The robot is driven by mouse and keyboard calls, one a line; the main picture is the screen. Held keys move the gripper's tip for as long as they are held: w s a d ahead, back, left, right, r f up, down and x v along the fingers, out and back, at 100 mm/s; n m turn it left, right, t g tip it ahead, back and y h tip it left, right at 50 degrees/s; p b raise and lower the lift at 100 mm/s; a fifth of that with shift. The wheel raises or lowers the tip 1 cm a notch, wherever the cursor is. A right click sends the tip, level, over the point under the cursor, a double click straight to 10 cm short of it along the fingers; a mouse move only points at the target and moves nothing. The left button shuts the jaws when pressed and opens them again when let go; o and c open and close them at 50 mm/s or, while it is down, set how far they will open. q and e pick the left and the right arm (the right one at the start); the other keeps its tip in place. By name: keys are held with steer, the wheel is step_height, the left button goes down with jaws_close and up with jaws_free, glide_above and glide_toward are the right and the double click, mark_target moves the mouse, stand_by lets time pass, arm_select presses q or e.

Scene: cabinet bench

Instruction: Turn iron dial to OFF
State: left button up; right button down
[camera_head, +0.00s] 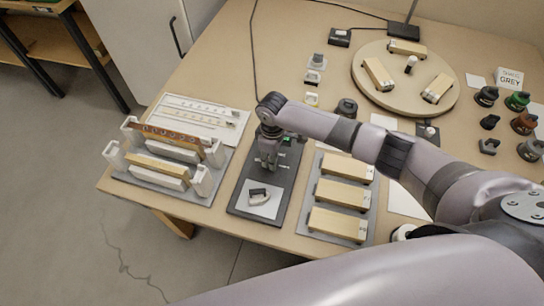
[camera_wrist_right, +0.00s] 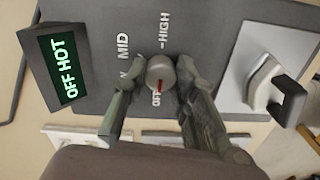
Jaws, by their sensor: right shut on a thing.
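The iron dial (camera_wrist_right: 160,72) is a small round grey knob on a dark panel (camera_wrist_right: 205,35). Its red mark points to the OFF label (camera_wrist_right: 156,98). MID and HIGH labels show around it. My right gripper (camera_wrist_right: 162,70) is shut on the dial, one finger on each side. In the head view my right gripper (camera_head: 268,163) reaches down to the far part of the dark panel and hides the dial. A display (camera_wrist_right: 66,68) beside the dial reads "OFF HOT" in green. A small iron (camera_wrist_right: 264,84) rests on a white pad (camera_wrist_right: 238,62). My left gripper is not in view.
A rack with white posts (camera_head: 200,181) stands left of the panel. A grey tray (camera_head: 304,222) with wooden blocks lies to its right, under my arm. A round turntable (camera_head: 372,88) with blocks and several dark pots are farther back.

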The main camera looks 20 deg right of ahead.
steer(key=c, duration=1.3)
jaws_free()
step_height(320, 180, up, 12)
steer(key=shift+w, duration=0.15)
